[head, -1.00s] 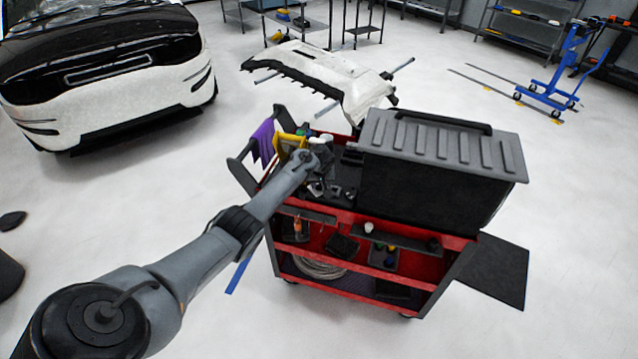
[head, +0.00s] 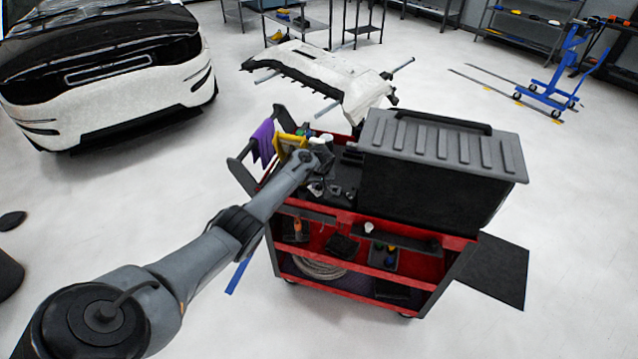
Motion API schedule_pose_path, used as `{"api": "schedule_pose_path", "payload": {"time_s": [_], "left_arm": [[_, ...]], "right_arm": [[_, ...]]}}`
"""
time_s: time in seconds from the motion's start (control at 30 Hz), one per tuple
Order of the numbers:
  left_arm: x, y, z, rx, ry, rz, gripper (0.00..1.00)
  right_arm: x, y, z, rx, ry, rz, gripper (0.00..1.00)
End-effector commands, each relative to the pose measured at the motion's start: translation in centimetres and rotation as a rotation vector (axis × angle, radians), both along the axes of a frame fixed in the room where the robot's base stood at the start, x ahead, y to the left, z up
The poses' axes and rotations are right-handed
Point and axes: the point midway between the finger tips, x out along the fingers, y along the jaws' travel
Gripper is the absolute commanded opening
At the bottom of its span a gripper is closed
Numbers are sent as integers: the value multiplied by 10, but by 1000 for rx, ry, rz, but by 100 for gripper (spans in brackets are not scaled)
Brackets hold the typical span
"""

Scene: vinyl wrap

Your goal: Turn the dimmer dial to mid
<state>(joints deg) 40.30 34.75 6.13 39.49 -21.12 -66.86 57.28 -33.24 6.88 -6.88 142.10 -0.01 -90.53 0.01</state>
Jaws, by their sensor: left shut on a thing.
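My left arm reaches in from the lower left. Its gripper (head: 322,160) is over the top of the red tool cart (head: 345,215), just left of the big black case. It is small and dark here and its fingertips are hard to make out. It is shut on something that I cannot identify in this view. I cannot pick out the dimmer dial or read its setting; my wrist and gripper cover part of that area. My right gripper is not in view.
A black case with a ribbed grey lid (head: 440,140) fills the cart's right side. A purple cloth (head: 263,142) hangs at its left end, near a yellow item (head: 288,142). Small tools crowd the cart top. A white bumper (head: 330,72) lies behind. The floor around is mostly clear.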

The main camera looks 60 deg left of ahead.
Motion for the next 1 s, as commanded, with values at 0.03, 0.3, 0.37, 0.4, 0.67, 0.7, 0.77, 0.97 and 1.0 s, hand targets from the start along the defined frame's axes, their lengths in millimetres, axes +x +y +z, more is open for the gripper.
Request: {"api": "schedule_pose_path", "payload": {"time_s": [0.03, 0.3, 0.37, 0.4, 0.67, 0.7, 0.77, 0.97, 1.0], "left_arm": [[0, 0, 0, 0, 1, 0, 0], [0, 0, 0, 0, 1, 0, 0], [0, 0, -1, 0, 1, 0, 0], [0, 0, -1, 0, 1, 0, 0], [0, 0, 0, 0, 1, 0, 51], [0, 0, 0, 0, 1, 0, 51], [0, 0, 0, 0, 0, 0, 51], [0, -1, 4, 0, -1, 0, 51], [-1, -2, 6, 0, -1, 0, 51]], "right_arm": [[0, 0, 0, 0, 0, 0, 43], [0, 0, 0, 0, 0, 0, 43], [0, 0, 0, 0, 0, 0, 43], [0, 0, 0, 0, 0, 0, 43], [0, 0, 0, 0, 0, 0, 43], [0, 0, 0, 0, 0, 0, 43], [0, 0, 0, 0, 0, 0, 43], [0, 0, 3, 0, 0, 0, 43], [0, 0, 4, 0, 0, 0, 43]]}}
